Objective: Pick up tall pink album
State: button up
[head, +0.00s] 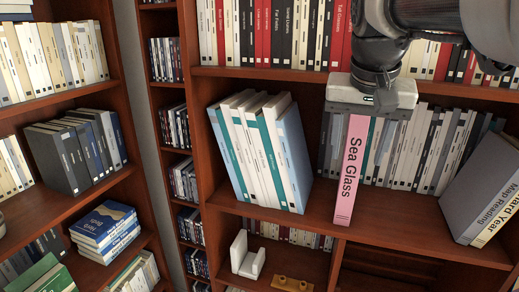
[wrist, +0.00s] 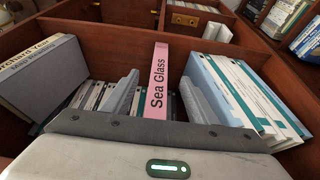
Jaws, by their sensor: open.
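The tall pink album (head: 348,180), with "Sea Glass" on its spine, stands upright on the middle shelf and sticks out in front of the row behind it. It also shows in the wrist view (wrist: 158,85), running between my two fingers. My gripper (head: 354,125) is at the album's upper end in the head view. In the wrist view my gripper (wrist: 160,88) is open, with one finger on each side of the album and small gaps visible. The album's top is hidden behind the gripper body in the head view.
White, teal and light-blue books (head: 262,150) lean to the left of the album. A grey "Map Reading" book (head: 485,190) leans at the right. A row of pale books (head: 430,150) stands behind. The shelf board (head: 410,228) is bare in front. A white holder (head: 246,257) sits below.

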jog(key=b, duration=0.1)
send_near(346, 196)
jog(key=x, duration=0.3)
jog(key=shift+s+d, duration=0.15)
jog(key=shift+s, duration=0.15)
jog(key=shift+w+x, duration=0.2)
jog(key=shift+x, duration=2.65)
jog(key=shift+f+b, duration=0.2)
jog(key=shift+b, duration=0.2)
jog(key=shift+c, duration=0.4)
grip_shut()
jog(key=shift+w+r, duration=0.1)
jog(key=shift+r, duration=0.05)
